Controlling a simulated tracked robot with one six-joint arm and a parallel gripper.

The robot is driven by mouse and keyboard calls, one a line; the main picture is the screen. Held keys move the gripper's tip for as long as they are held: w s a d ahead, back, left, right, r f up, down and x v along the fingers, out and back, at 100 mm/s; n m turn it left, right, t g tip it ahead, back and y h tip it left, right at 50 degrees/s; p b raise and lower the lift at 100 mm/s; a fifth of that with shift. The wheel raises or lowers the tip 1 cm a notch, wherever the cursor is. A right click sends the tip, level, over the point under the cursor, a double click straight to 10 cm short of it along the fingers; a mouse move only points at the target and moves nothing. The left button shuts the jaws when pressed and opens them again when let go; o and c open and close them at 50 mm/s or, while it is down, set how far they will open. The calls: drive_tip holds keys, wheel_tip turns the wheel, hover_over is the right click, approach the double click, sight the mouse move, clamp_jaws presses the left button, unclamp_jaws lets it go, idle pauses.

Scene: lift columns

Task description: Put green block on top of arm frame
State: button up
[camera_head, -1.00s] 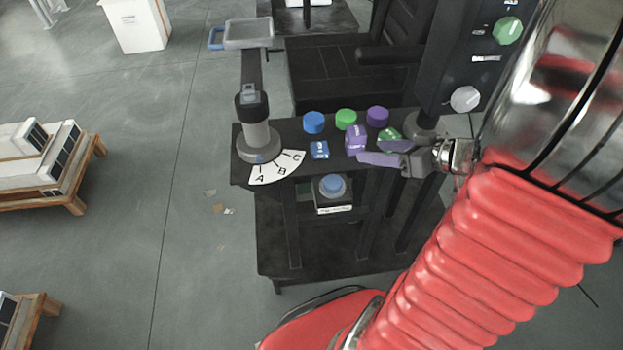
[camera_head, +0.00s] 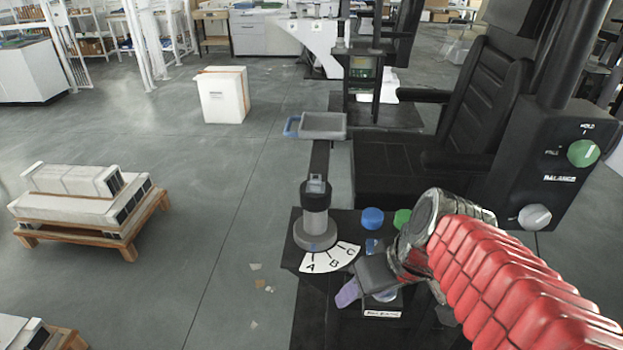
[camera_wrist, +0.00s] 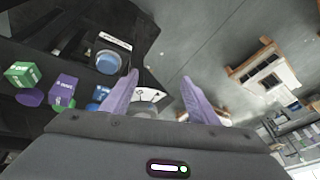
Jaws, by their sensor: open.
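The green block (camera_wrist: 22,75) stands at the left of the wrist view, on the black table. It is hidden behind my arm in the head view. The arm frame appears to be the grey rectangular tray with a blue handle (camera_head: 322,126), at the end of a dark arm on the short grey column (camera_head: 317,222). My gripper (camera_wrist: 155,90) is open and empty, its two purple fingers apart. In the head view it is near the table's front edge, right of the A-B-C card, with one purple finger (camera_head: 348,293) showing.
Purple block (camera_wrist: 63,86) and blue block (camera_wrist: 98,95) stand near the green one. Blue disc (camera_head: 372,218) and green disc (camera_head: 402,218) lie behind. A box with a blue knob (camera_wrist: 108,62) is below.

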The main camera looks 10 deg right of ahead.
drive_tip(key=r, duration=0.1)
drive_tip(key=s+a+r+m+t+h, duration=0.1)
drive_tip(key=r, duration=0.1)
drive_tip(key=r+h, duration=0.1)
drive_tip(key=shift+s+a+r+m+t, duration=0.2)
drive_tip(key=shift+a+m+t, duration=0.1)
drive_tip(key=shift+t, duration=0.1)
drive_tip(key=shift+d, duration=0.2)
